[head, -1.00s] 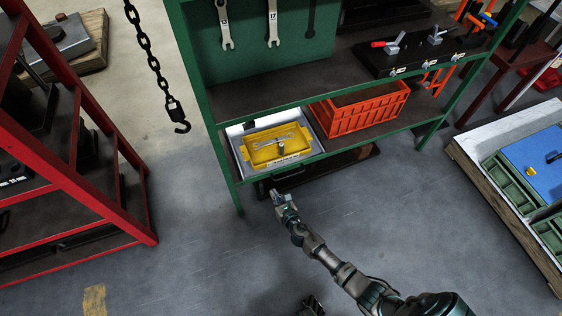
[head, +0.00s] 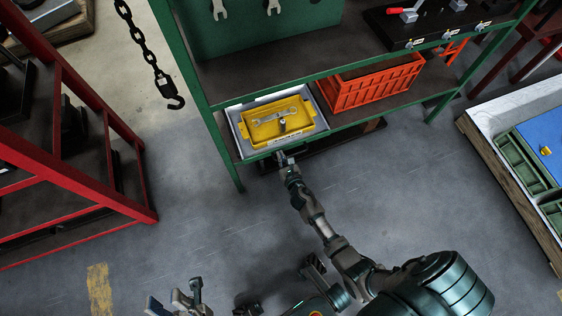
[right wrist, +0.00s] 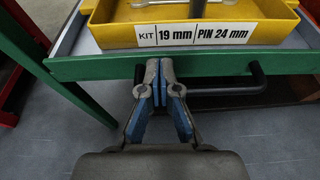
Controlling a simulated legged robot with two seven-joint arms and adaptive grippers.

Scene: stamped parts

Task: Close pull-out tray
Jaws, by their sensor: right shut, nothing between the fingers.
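The pull-out tray (head: 237,122) is a light grey tray in the green rack's lower shelf. It holds a yellow bin (head: 304,121) with a wrench and a small part inside. A label on the bin reads KIT 19 mm, PIN 24 mm in the right wrist view (right wrist: 112,38). A black bar handle (right wrist: 232,88) shows just below the green front edge (right wrist: 225,66). My right gripper (head: 284,157) is shut and empty, its tips at the green edge, left of the handle's far end; contact is unclear. My left gripper (head: 175,294) is open and empty at the bottom.
An orange crate (head: 372,86) sits right of the tray on the same shelf. A red rack (head: 100,195) stands at left, and a chain hook (head: 172,98) hangs between the racks. A pallet box (head: 497,165) stands at right. Floor in front is clear.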

